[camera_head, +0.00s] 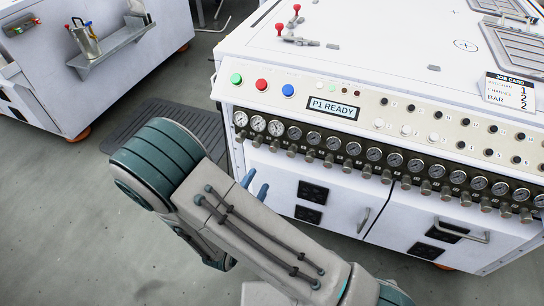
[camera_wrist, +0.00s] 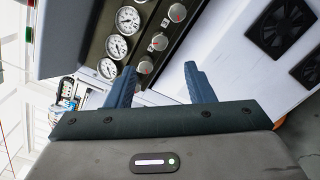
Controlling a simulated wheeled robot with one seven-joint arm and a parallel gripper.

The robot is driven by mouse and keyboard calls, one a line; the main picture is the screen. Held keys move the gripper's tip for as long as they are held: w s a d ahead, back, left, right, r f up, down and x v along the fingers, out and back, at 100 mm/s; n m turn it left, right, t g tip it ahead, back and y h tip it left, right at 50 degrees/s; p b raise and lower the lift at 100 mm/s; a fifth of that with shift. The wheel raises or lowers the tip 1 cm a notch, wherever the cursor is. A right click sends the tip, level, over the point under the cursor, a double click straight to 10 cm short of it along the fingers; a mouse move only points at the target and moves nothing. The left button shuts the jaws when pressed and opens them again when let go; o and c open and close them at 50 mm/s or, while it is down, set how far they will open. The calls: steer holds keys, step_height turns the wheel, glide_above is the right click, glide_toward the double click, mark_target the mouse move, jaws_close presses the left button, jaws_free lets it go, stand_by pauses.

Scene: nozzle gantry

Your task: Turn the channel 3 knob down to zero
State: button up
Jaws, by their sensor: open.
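A row of round gauges (camera_head: 334,143) with small knobs (camera_head: 329,160) below it runs along the front of a white machine. Channel labels are too small to read, so I cannot confirm which knob is channel 3. My gripper (camera_head: 256,184) is in front of the row's left end, below the knobs, its blue fingers apart. In the wrist view my gripper (camera_wrist: 160,78) is open and empty. Beyond its fingers are three gauges (camera_wrist: 116,46) and several grey knobs (camera_wrist: 158,43) with red marks. No knob is visibly between the fingers.
Green, red and blue buttons (camera_head: 261,85) and a "P1 READY" display (camera_head: 334,108) sit above the gauges. A job card (camera_head: 510,92) is at right. Cabinet doors with handles (camera_head: 458,230) and dark vents (camera_head: 313,192) lie below. Another white unit (camera_head: 90,90) stands at left.

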mark_target(273, 150)
steer(key=x, duration=0.7)
steer(key=b+x, duration=0.1)
steer(key=x, duration=0.5)
steer(key=shift+w+a+f+b, duration=0.15)
steer(key=shift+w+b, duration=0.15)
steer(key=shift+w, duration=0.15)
steer(key=c, duration=1)
